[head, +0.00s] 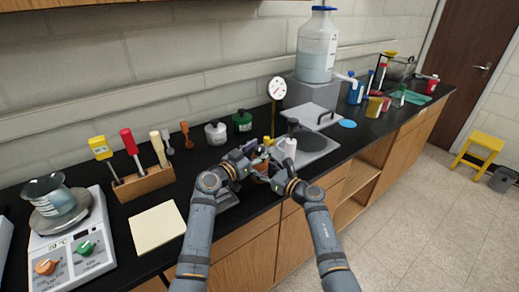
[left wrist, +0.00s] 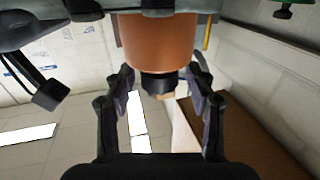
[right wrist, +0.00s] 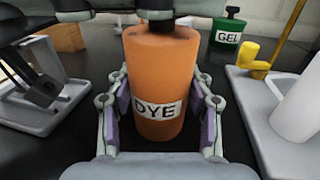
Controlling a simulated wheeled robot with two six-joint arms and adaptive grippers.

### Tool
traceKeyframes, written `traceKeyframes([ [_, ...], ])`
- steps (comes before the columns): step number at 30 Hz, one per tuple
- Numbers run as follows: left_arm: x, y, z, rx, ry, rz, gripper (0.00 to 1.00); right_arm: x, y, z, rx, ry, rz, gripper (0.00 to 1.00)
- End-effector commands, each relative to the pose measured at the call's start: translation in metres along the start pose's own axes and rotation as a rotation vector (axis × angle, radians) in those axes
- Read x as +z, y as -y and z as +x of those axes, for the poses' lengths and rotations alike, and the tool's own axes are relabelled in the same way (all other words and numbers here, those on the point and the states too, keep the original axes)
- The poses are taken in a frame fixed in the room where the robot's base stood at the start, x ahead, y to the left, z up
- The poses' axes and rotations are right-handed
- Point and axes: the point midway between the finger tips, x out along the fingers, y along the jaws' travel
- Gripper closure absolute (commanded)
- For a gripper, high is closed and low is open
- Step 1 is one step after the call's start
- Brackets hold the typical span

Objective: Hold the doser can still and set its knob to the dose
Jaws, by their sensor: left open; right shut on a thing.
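The doser can is an orange cylinder (right wrist: 160,70) with a white DYE label, upright on the black bench in the right wrist view. My right gripper (right wrist: 161,100) is shut on its body, one finger at each side. The can also shows in the left wrist view (left wrist: 153,40), with its black knob (left wrist: 158,83) pointing at my left gripper (left wrist: 160,95). The left gripper is open, its fingers on either side of the knob with gaps visible. In the head view both grippers meet over the can and mostly hide it. The knob's dose marks cannot be read.
A green GEL can (right wrist: 229,29) stands behind. A grey plate with a white cylinder (right wrist: 298,108) stands close to the right of the can. On the bench are a scale (head: 75,250), a wooden tool block (head: 144,184) and a paper pad (head: 157,228).

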Motion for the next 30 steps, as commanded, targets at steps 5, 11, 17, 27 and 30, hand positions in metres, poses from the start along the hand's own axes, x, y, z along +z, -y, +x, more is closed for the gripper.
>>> traceKeyframes([
  [5, -0.0003, 0.0000, 0.0008, 0.000, -0.001, 0.000, 0.45, -0.0004, -0.0003, 0.0000, 0.001, 0.000, 0.001, 0.84],
  [11, -0.0002, -0.0001, 0.0006, 0.000, 0.000, 0.000, 0.65, -0.0004, -0.0004, 0.0001, 0.001, 0.000, 0.001, 0.84],
  [17, -0.0001, 0.0000, 0.0005, 0.000, 0.000, 0.000, 0.92, -0.0004, -0.0004, 0.0000, 0.001, 0.000, 0.001, 0.84],
  [27, 0.0008, 0.0002, 0.0012, 0.038, 0.003, 0.001, 1.00, -0.0003, -0.0004, 0.0000, 0.001, 0.000, 0.000, 0.84],
  [30, 0.0011, 0.0008, 0.0014, 0.084, 0.005, 0.002, 1.00, -0.0003, -0.0005, 0.0001, 0.001, 0.000, 0.000, 0.84],
])
